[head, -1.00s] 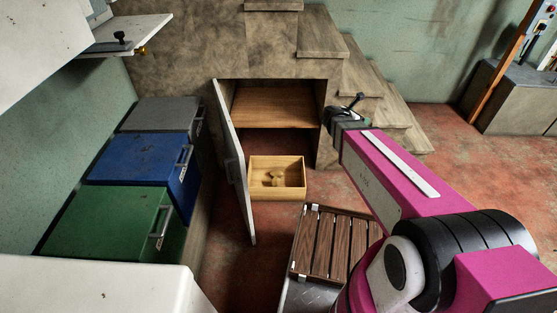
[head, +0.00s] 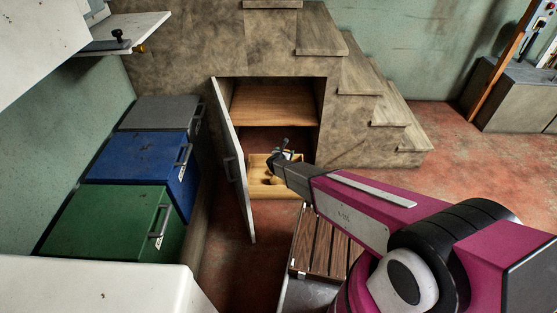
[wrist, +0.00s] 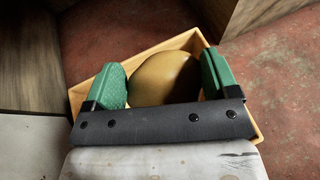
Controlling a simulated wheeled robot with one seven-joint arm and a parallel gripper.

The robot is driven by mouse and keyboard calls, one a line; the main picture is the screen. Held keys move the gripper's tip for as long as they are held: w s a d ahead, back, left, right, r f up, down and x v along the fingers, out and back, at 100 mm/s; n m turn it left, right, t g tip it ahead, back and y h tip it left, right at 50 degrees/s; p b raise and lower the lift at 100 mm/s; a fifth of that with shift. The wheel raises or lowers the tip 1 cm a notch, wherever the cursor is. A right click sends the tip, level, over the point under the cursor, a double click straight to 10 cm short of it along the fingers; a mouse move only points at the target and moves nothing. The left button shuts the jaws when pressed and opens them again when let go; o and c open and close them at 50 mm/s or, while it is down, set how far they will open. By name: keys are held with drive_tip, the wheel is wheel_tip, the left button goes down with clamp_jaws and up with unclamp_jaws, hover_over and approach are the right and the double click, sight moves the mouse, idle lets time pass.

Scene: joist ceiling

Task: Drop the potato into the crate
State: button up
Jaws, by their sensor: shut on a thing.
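The potato (wrist: 165,76) is a smooth yellow-brown lump. My gripper (wrist: 165,80) is shut on it, with a green pad on each side. The wooden crate (head: 262,191) is a light, open box on the red floor in front of the open cupboard under the stairs. In the wrist view the crate's rim (wrist: 186,41) shows behind and around the potato, which hangs over the crate. In the head view my gripper (head: 281,151) is at the crate's back right, and the arm covers the crate's right side. The potato cannot be made out clearly there.
The cupboard door (head: 233,160) stands open just left of the crate. A slatted wooden stool or rack (head: 318,242) is in front of it. Green (head: 108,222), blue (head: 140,160) and grey boxes line the left wall. Red floor is free at the right.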

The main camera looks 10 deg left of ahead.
drive_tip(key=shift+n+y, duration=0.4)
drive_tip(key=shift+y, duration=0.1)
drive_tip(key=a+f, duration=0.2)
drive_tip(key=f, duration=0.1)
drive_tip(key=s+a+f, duration=0.1)
drive_tip(key=f, duration=0.1)
drive_tip(key=shift+a, duration=0.1)
drive_tip(key=shift+f, duration=2.9)
drive_tip(key=o, duration=0.9)
drive_tip(key=shift+c, duration=0.2)
drive_tip(key=shift+r, duration=0.1)
